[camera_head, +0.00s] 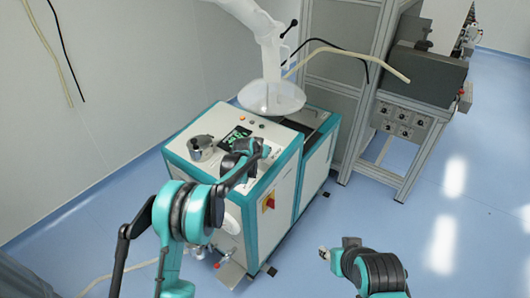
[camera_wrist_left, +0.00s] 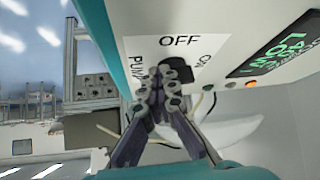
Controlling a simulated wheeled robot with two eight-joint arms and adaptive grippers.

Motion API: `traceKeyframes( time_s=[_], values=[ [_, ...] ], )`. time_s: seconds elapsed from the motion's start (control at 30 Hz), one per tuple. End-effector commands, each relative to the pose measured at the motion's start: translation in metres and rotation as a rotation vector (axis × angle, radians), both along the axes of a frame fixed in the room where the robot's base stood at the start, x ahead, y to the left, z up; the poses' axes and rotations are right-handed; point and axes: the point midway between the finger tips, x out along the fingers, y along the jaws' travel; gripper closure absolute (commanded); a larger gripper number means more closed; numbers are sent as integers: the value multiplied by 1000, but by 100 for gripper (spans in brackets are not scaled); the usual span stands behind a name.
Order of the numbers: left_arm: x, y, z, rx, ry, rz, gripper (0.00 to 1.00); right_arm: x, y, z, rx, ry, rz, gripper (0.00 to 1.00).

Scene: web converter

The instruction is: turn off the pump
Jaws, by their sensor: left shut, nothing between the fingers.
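The pump switch plate (camera_wrist_left: 148,47) is a white label marked PUMP, OFF and ON in the left wrist view. My left gripper (camera_wrist_left: 172,80) is shut, with its fingertips right over the middle of this plate. In the head view my left gripper (camera_head: 264,151) is at the top front edge of the teal and white machine (camera_head: 284,192). My right gripper (camera_head: 323,253) is low at the bottom, away from the machine, too small to tell open or shut.
A green-lettered display (camera_wrist_left: 286,45) and small indicator lights (camera_wrist_left: 230,86) sit beside the plate. A steel pot (camera_head: 202,147) stands on the machine's top, and a white funnel-like part (camera_head: 272,98) is behind. A red and yellow switch (camera_head: 268,203) is on the side. Floor to the right is clear.

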Motion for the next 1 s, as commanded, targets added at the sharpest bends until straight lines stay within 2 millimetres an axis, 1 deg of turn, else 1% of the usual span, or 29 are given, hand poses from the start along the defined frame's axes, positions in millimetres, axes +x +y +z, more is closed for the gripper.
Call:
traceKeyframes(
  time_s=[0.27, 0.33, 0.47, 0.67, 0.8, 1.0],
  values=[
    [1, -9, 1, 0, 0, -1, 100, 0, 0, 0, 0, 0, 0, 60],
    [1, -13, 2, -7, 5, 51, 100, 0, 0, 0, 0, 0, 0, 60],
    [3, -15, 2, -16, 12, 135, 100, 0, 0, 1, 0, 0, 0, 60],
    [6, -20, 3, -19, 14, 143, 100, 0, 0, 2, 0, 0, 0, 60],
    [8, -24, 4, -32, 24, 259, 100, 0, 0, 3, 0, 0, 0, 60],
    [13, -26, 5, -35, 25, 266, 100, 0, 0, 4, 0, 0, 0, 60]
  ],
)
